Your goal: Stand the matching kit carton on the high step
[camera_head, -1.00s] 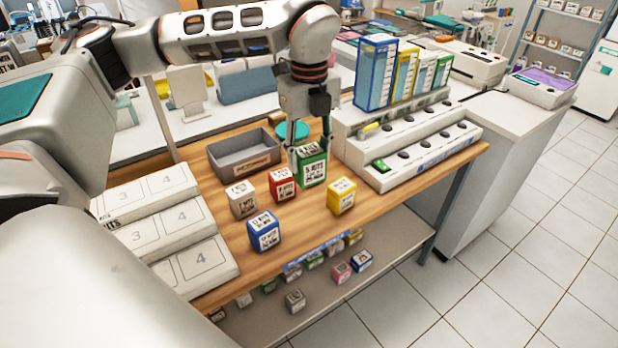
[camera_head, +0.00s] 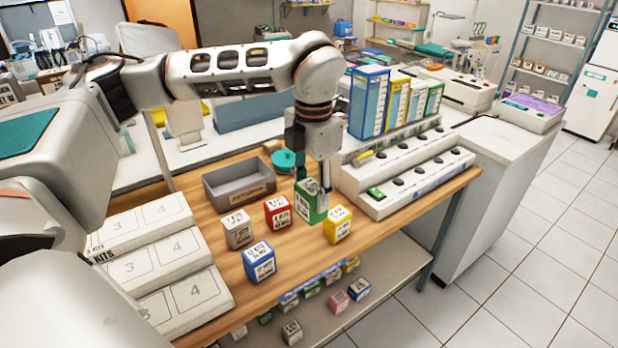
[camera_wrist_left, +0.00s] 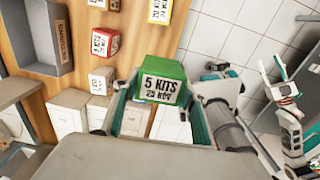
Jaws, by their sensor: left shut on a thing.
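My left gripper (camera_head: 318,185) is shut on a green carton (camera_head: 310,201). It holds the carton close to the red and yellow cartons, and the carton overlaps part of the yellow one in the head view. In the left wrist view the green carton (camera_wrist_left: 160,82) reads "5 KITS" and sits between the fingers. The white stepped stand (camera_head: 112,246), marked "KITS", is at the left of the table. Its numbered places 3 and 4 show, and its high step (camera_head: 140,219) is at the back, with nothing on the visible part. My right gripper may be the blurred arm end at the right of the left wrist view.
Red (camera_head: 277,212), white (camera_head: 237,229), blue (camera_head: 260,262) and yellow (camera_head: 337,224) cartons stand on the wooden table. A grey tray (camera_head: 240,182) and a teal round thing (camera_head: 288,162) lie behind. A white stepped rack (camera_head: 415,183) with binders is at the right.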

